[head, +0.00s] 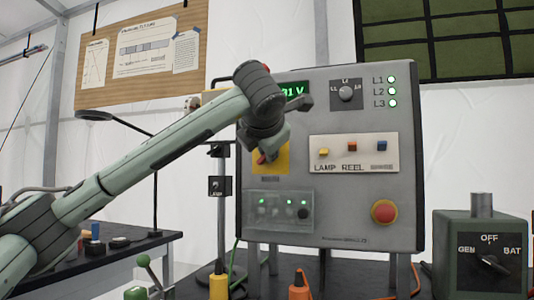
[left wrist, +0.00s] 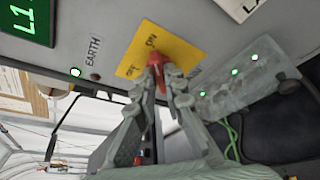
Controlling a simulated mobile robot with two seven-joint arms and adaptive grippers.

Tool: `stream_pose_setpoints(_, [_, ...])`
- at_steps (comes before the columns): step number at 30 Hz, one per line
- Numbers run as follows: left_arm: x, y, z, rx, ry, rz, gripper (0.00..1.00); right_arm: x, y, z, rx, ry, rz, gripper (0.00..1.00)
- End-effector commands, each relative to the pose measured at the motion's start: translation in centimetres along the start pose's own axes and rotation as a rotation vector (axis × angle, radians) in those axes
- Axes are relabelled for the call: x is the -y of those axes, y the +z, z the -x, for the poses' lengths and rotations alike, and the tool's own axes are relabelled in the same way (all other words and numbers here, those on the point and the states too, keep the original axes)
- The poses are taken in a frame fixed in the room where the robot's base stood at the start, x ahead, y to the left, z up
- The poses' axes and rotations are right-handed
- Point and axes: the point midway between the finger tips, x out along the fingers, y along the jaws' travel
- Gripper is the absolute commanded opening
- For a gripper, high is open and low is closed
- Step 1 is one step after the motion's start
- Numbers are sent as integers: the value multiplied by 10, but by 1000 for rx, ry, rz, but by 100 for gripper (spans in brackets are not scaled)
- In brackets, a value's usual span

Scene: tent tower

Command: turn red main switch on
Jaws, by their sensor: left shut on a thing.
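The red main switch (head: 261,158) sits on a yellow plate (head: 284,160) on the left part of the grey panel. In the left wrist view the red handle (left wrist: 156,61) is between my left fingertips (left wrist: 166,76), in front of the yellow plate (left wrist: 178,48). That plate has ON and OFF lettering. My left gripper (head: 266,148) is shut on the handle. The fingers cover part of it, and I cannot tell which mark it points to. My right gripper is not in view.
The grey panel (head: 425,150) has lit green L1, L2 and L3 lamps (head: 392,91), a rotary knob (head: 346,94), a LAMP/REEL plate (head: 353,168) and a red mushroom button (head: 384,211). A clear cover (head: 279,211) is below the switch. A GEN/OFF/BAT box (head: 480,255) stands at right.

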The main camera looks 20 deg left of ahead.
Motion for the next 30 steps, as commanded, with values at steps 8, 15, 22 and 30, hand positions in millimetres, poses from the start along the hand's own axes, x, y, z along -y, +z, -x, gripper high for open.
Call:
stream_pose_setpoints(8, [0,0,0,0,0,-4,0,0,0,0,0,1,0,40])
stream_pose_setpoints(15, [0,0,0,0,0,-3,31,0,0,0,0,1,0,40])
stream_pose_setpoints(22, [0,0,0,0,0,-2,31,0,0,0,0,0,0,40])
stream_pose_setpoints(30, [-1,1,24,3,2,-2,31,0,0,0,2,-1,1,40])
